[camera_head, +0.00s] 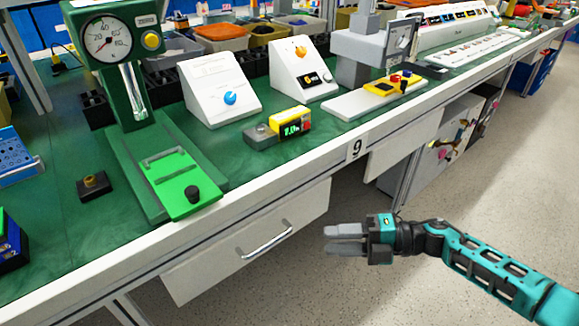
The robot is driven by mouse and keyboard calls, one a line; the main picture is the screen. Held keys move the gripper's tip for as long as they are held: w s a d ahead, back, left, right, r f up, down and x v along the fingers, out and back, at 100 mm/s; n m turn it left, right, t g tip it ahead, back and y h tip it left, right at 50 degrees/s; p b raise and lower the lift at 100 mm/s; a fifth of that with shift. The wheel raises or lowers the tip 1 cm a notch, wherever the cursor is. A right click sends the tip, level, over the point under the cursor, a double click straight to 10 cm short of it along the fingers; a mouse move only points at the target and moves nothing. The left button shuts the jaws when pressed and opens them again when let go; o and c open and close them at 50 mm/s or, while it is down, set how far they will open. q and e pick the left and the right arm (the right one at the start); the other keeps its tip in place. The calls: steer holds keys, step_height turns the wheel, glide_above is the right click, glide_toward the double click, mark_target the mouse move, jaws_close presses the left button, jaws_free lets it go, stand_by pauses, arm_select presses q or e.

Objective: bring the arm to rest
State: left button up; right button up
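My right arm reaches in from the lower right. Its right gripper (335,240) hangs over the floor in front of the bench, right of the drawer handle. Its two grey fingers point left with a narrow gap between them, and nothing is held. It is apart from the bench and everything on it. A white sloped box with a blue rotary knob (230,98) stands on the green bench top. A second white box with an orange knob (301,51) stands right of it. My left gripper is not in view.
The bench's white front edge (240,213) and a drawer with a handle (265,241) lie left of my gripper. A green gauge press (190,185) and a yellow-grey device (292,122) stand on the bench. The floor (470,200) around my arm is clear.

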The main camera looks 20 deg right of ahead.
steer(key=shift+a, duration=0.1)
steer(key=a+m+t+h, duration=0.5)
steer(key=m+t, duration=0.3)
steer(key=m, duration=0.5)
steer(key=s+a+f+m+g+h, duration=0.45)
steer(key=s+m+h, duration=0.35)
steer(key=m, duration=0.6)
arm_select(q)
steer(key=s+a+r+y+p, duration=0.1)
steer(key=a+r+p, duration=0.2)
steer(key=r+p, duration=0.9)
steer(key=p, duration=0.5)
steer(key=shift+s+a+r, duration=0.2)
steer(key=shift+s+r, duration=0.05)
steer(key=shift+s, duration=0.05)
arm_select(e)
steer(key=s+d+r, duration=0.2)
steer(key=d+r, duration=0.1)
steer(key=r, duration=0.7)
steer(key=shift+d+r, duration=0.3)
steer(key=shift+r, duration=0.1)
